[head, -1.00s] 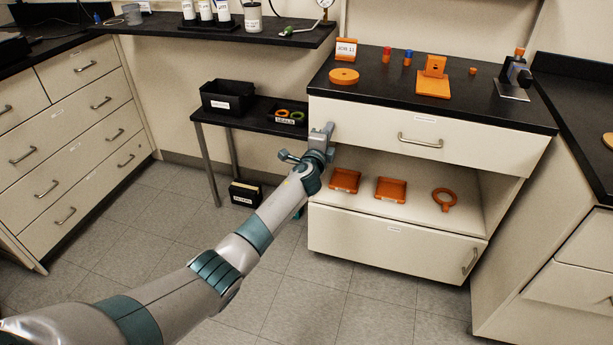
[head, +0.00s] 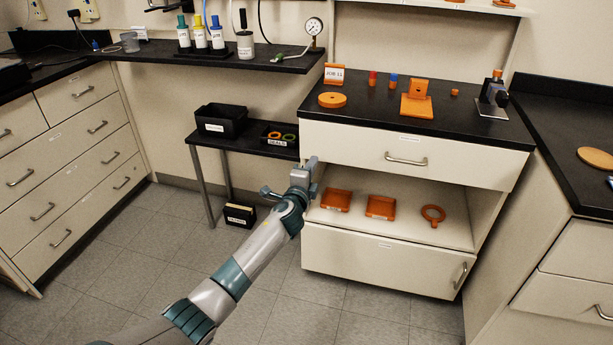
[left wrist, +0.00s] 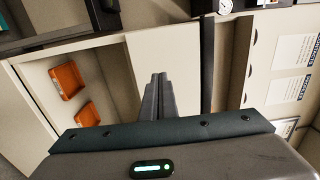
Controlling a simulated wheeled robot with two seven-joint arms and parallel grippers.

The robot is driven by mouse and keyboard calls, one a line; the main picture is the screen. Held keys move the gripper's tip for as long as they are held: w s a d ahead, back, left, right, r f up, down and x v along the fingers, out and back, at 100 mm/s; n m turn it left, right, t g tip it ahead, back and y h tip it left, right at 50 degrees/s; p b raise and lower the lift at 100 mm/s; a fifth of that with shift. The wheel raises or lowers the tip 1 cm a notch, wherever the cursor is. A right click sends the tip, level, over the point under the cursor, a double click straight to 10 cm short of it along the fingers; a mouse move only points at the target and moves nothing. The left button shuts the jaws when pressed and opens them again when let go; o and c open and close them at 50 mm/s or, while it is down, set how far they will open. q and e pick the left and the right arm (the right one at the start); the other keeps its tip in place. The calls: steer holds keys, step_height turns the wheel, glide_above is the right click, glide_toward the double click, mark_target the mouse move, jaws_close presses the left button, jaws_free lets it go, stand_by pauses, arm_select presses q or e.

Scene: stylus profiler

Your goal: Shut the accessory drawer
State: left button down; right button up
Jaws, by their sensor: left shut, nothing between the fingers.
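The drawer (head: 350,146) is a wide cream front with a metal handle (head: 405,159), directly under the black worktop of the middle cabinet. Its front looks about level with the worktop edge; I cannot tell whether a small gap remains. My left gripper (head: 313,163) is shut and empty at the lower left corner of this front. I cannot tell whether it touches it. In the left wrist view, the shut fingers (left wrist: 157,92) point towards the cream front (left wrist: 126,65). My right gripper is not in view.
A lower cream front (head: 380,262) has a handle at right. A low black table (head: 235,143) with bins stands left. Floor in front is clear.

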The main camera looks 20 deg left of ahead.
arm_select(q)
steer(key=s, duration=0.6)
steer(key=shift+s+p, duration=0.2)
steer(key=shift+p, duration=0.15)
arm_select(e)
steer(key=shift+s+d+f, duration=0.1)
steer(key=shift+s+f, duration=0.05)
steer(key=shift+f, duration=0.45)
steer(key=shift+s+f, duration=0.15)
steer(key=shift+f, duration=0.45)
arm_select(q)
steer(key=shift+f, duration=0.1)
